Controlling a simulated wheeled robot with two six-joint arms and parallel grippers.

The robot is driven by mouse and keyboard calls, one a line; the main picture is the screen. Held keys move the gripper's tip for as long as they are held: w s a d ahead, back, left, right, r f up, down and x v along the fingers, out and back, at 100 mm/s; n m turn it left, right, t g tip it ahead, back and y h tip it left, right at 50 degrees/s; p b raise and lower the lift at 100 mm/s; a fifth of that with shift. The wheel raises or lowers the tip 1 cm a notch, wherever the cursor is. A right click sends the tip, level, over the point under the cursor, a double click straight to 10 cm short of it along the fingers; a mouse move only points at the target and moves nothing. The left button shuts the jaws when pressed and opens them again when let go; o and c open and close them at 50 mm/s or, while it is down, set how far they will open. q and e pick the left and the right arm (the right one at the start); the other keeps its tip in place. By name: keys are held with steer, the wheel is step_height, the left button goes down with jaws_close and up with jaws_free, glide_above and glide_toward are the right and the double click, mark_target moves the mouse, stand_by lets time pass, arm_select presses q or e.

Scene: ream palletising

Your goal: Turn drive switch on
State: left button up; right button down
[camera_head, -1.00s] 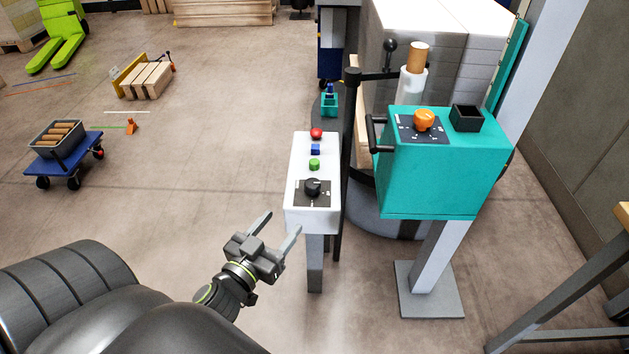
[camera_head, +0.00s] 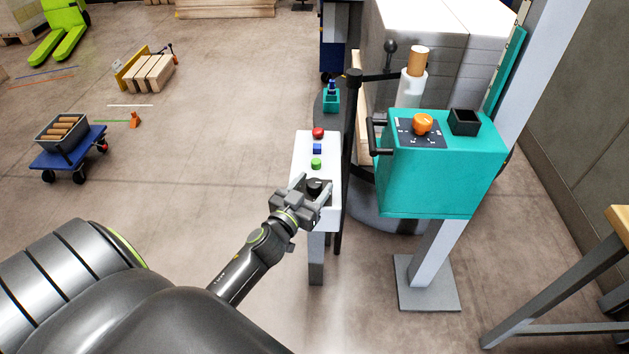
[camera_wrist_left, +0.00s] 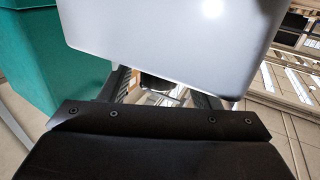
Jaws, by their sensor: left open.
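A white control box (camera_head: 302,160) stands on a post in the middle of the head view. On its top are a red button (camera_head: 318,133), a blue button (camera_head: 317,149), a green button (camera_head: 316,163) and a black rotary knob (camera_head: 315,184) at the near end. My left gripper (camera_head: 313,187) is open at this knob, one finger on each side. Contact cannot be told. In the left wrist view the dark knob (camera_wrist_left: 155,83) shows partly between the fingers, below the box's pale face (camera_wrist_left: 170,40). The knob's pointer is hidden. My right gripper is out of view.
A teal box (camera_head: 440,180) with an orange knob (camera_head: 422,124) and a black handle stands close on the right. A black pole (camera_head: 350,130) rises just right of the white box. Floor to the left is free up to a blue cart (camera_head: 70,155).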

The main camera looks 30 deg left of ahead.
arm_select(q)
steer(key=shift+w, duration=0.6)
